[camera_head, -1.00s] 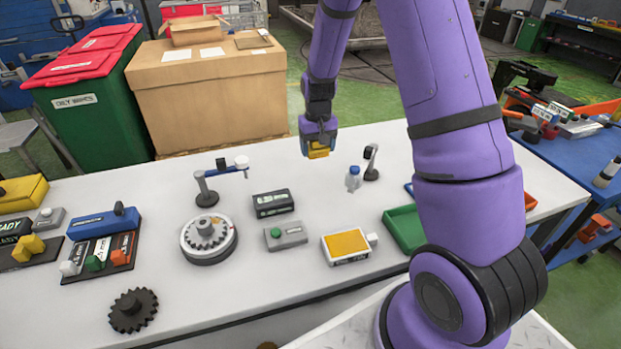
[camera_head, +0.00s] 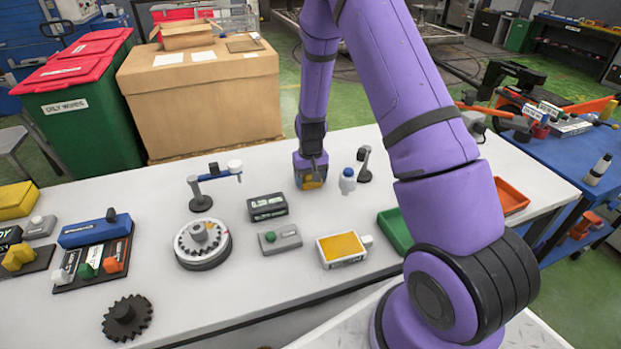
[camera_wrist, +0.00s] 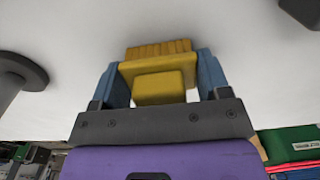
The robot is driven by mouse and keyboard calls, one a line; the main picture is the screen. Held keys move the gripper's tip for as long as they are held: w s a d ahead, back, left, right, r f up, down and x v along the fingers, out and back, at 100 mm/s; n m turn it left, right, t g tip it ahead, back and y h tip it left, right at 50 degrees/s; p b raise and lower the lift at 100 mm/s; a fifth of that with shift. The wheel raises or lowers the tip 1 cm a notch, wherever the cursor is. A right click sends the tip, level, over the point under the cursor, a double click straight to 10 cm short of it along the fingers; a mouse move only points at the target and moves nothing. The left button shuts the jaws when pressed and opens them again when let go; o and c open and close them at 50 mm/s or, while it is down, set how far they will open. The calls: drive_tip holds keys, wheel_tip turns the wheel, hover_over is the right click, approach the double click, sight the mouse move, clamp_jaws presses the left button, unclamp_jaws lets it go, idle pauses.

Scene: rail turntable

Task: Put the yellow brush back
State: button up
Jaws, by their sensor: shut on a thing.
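The yellow brush (camera_wrist: 159,87) is between the two blue fingers of my gripper (camera_wrist: 165,82) in the wrist view, with its ridged bristle end pointing away from the palm. In the head view my gripper (camera_head: 311,183) is shut on the brush (camera_head: 312,182), pointing down low over the white table (camera_head: 250,290), left of a small blue-capped bottle. I cannot tell whether the brush touches the table.
The blue-capped bottle (camera_head: 347,181) and a black post (camera_head: 365,163) stand close on the right. A dark labelled box (camera_head: 268,207), a gear turntable (camera_head: 202,244), a lamp-like stand (camera_head: 201,200) and a yellow-topped pad (camera_head: 342,247) are nearby. A green tray (camera_head: 394,229) lies further right.

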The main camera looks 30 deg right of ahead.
drive_tip(key=o, duration=0.8)
drive_tip(key=shift+f, duration=0.1)
wheel_tip(320, 180, up, 13)
drive_tip(key=shift+f, duration=0.15)
drive_tip(key=s+a+r+n+t, duration=0.15)
drive_tip(key=s+r, duration=0.35)
drive_tip(key=r, duration=0.5)
drive_tip(key=s+a+r+m+t, duration=0.1)
drive_tip(key=s+a+r, duration=0.2)
drive_tip(key=s+r, duration=0.45)
drive_tip(key=shift+s+a+r+n+t, duration=0.3)
drive_tip(key=shift+s+a+r+t, duration=0.25)
drive_tip(key=shift+s+r, duration=1.9)
drive_tip(key=shift+s+a+r+n+t, duration=0.3)
drive_tip(key=shift+s+a+r, duration=0.6)
drive_tip(key=shift+s, duration=2.95)
drive_tip(key=shift+s+a+r+n+t, duration=0.25)
drive_tip(key=shift+s+a+r+t, duration=0.2)
drive_tip(key=shift+s+r, duration=2.1)
